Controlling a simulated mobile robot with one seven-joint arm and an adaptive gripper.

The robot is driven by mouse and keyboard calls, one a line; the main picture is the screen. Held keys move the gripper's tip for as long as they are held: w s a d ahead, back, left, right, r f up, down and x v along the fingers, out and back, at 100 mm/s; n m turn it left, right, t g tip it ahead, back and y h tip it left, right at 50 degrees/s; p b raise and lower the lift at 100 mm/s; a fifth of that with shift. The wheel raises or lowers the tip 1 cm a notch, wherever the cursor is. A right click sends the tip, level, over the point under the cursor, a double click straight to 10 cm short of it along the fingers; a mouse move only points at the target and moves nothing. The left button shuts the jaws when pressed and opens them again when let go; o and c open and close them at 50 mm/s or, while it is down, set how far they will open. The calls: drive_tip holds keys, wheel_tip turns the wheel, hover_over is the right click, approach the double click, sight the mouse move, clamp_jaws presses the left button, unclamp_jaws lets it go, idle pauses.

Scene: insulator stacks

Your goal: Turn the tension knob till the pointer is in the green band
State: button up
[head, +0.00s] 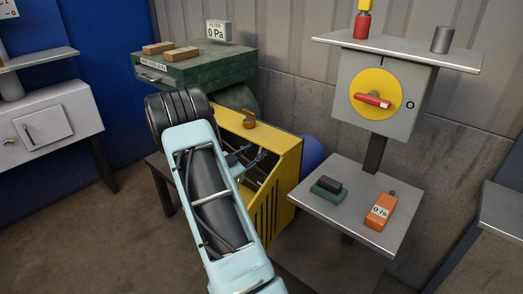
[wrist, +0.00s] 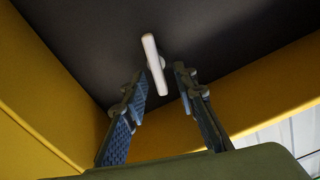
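My gripper (wrist: 160,80) is open in the wrist view, its two fingers apart with a gap between them. A pale, narrow bar (wrist: 154,64), perhaps the handle of the tension knob, stands out against a dark panel (wrist: 90,40). The bar lies between and beyond the fingertips in the picture; I see no contact. In the head view my gripper (head: 243,162) is at the open side of a yellow housing (head: 285,180), partly hidden by my arm. No pointer or green band can be made out in either view.
A brass-coloured knob or fitting (head: 249,119) sits on top of the yellow housing. Yellow walls (wrist: 40,100) flank my gripper. To the right are a grey box with a red switch handle (head: 373,100) and a small table (head: 345,215) holding an orange meter (head: 381,211).

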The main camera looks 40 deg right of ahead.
drive_tip(key=shift+d, duration=0.7)
clamp_jaws()
